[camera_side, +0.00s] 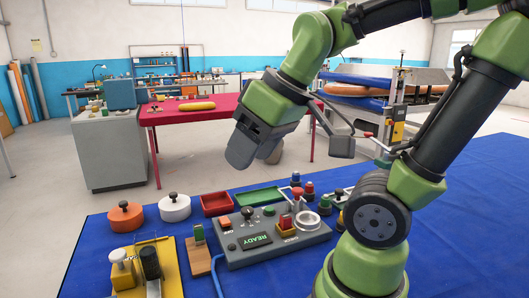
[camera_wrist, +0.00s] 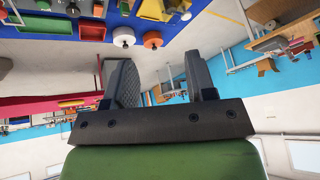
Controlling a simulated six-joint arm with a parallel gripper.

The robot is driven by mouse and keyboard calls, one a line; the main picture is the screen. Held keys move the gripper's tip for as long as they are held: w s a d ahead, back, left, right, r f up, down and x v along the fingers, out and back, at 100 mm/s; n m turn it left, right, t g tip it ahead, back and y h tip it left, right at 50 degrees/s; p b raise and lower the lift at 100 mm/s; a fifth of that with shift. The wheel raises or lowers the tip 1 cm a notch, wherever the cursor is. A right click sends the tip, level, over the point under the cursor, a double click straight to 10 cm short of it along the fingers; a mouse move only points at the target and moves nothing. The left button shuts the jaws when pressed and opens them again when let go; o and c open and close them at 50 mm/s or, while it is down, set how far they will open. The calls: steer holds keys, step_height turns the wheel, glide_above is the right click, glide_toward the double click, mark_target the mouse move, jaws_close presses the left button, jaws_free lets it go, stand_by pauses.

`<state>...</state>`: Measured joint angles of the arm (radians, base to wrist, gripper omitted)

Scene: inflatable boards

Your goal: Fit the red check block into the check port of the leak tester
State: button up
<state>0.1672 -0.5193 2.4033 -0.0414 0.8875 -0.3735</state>
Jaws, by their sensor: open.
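The grey leak tester (camera_side: 240,256) lies on the blue table with a lit READY display. A red block-like piece (camera_side: 286,221) stands at a yellow-framed spot on its top; it looks like the red check block, but I cannot tell whether it is seated in the port. A round metal ring (camera_side: 308,221) is beside it. My gripper (camera_side: 256,152) is open and empty, high above and behind the tester, with both fingers also in the wrist view (camera_wrist: 162,80). The tester is not clearly shown in the wrist view.
Several knobbed pieces stand behind right.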

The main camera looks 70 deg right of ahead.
steer(key=s+a, duration=0.1)
steer(key=s+a+m+y, duration=0.1)
steer(key=s+a+m+t, duration=0.1)
steer(key=shift+s+a+r, duration=0.1)
steer(key=shift+a+r, duration=0.15)
steer(key=shift+r, duration=0.15)
